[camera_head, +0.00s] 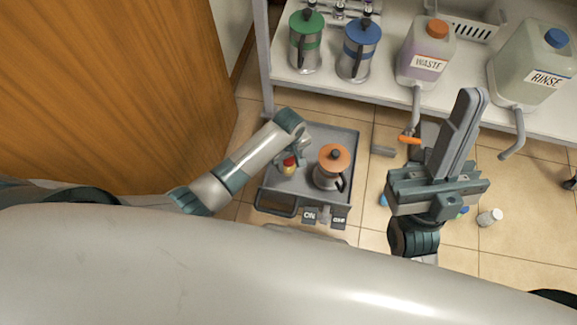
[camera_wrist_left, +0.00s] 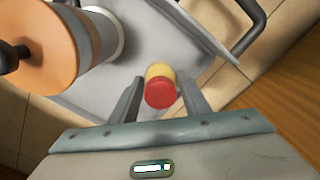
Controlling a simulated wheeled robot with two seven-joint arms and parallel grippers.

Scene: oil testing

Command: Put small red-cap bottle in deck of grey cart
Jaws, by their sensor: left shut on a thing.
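The small red-cap bottle (camera_head: 288,167) has a yellow body and is over the deck of the grey cart (camera_head: 330,138). My left gripper (camera_head: 291,161) is shut on it. In the left wrist view the bottle (camera_wrist_left: 160,88) sits between the two fingers with its red cap towards the camera. The grey deck (camera_wrist_left: 150,40) lies beyond it; I cannot tell whether the bottle touches the deck. My right gripper (camera_head: 468,105) is empty, raised right of the cart, its long fingers together.
An orange-lid pot (camera_head: 333,167) stands on the deck, right of the bottle. The shelf behind holds a green pot (camera_head: 305,43), a blue pot (camera_head: 358,50), and WASTE (camera_head: 426,55) and RINSE (camera_head: 531,68) jugs. A white bottle (camera_head: 489,217) is on the floor. A wooden panel (camera_head: 110,90) is at left.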

